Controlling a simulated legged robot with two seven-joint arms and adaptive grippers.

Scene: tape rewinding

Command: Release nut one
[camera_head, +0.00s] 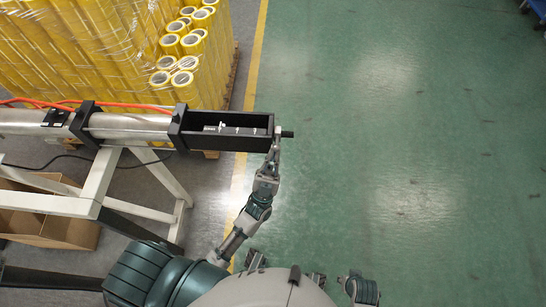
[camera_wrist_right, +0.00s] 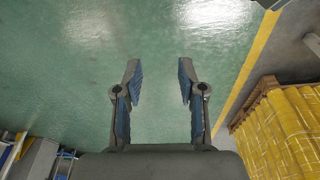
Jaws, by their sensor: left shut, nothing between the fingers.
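A black rectangular box (camera_head: 228,144) sits at the right end of a grey metal shaft (camera_head: 130,125). A short black knob (camera_head: 287,134) sticks out beyond the box's right end; I cannot tell whether it is nut one. Small white parts (camera_head: 222,127) show inside the box, too small to make out. My left gripper (camera_head: 276,141) is shut at the box's right end, beside the base of the knob. Its fingertips are small here, and I cannot tell whether they touch. My right gripper (camera_wrist_right: 158,76) is open and empty over bare floor in the right wrist view.
A white-grey stand (camera_head: 100,180) holds the shaft on the left. An open cardboard box (camera_head: 60,230) lies beneath. Wrapped yellow tape rolls (camera_head: 100,50) stand on a pallet behind. Orange hoses (camera_head: 80,103) run along the shaft. The green floor (camera_head: 420,150) at right is clear.

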